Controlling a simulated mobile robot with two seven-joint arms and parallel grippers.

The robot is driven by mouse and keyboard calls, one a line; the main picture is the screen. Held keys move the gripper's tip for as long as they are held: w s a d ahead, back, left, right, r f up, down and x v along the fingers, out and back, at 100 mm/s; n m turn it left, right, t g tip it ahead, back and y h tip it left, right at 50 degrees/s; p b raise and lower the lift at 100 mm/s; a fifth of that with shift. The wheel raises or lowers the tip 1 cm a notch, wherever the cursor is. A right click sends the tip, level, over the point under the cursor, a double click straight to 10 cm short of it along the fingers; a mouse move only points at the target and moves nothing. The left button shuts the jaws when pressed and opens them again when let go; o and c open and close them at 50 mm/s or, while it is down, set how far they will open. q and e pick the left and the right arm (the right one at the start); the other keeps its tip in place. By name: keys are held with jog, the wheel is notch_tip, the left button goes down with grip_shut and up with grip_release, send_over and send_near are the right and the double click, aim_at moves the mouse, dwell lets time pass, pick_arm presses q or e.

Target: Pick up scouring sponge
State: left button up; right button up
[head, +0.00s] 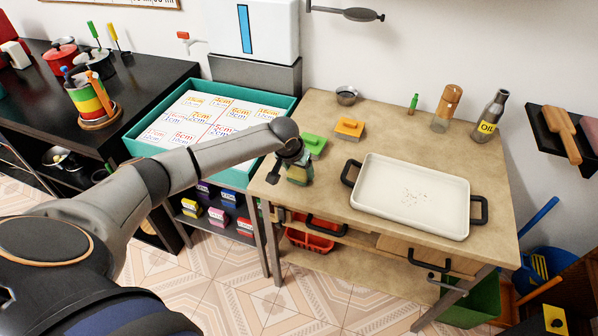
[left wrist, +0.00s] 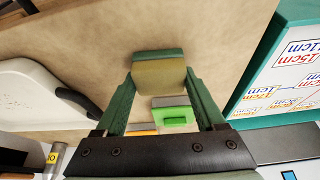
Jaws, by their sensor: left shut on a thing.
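The scouring sponge (left wrist: 158,74) is a small yellowish block with a grey-green layer along one side. In the left wrist view it sits between the two green fingers of my left gripper (left wrist: 160,82), which is shut on it. In the head view my left gripper (head: 294,168) is over the left end of the wooden table (head: 330,190), and the sponge (head: 299,173) shows partly between its fingers. I cannot tell whether the sponge touches the table. My right gripper is not in view.
A green handled block (head: 314,145) lies close behind the gripper, with an orange one (head: 349,129) farther back. A white tray (head: 412,196) with black handles stands to the right. A teal-rimmed box (head: 284,108) borders the left.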

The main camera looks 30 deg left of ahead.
pick_arm(q)
notch_tip(320, 180, up, 2)
jog(key=shift+w+r, duration=0.1)
jog(key=shift+r, duration=0.15)
jog(key=s+d+r+p, duration=0.1)
jog(key=s+d+r, duration=0.6)
jog(key=s+r, duration=0.3)
jog(key=shift+s+d, duration=0.15)
jog(key=shift+s, duration=0.95)
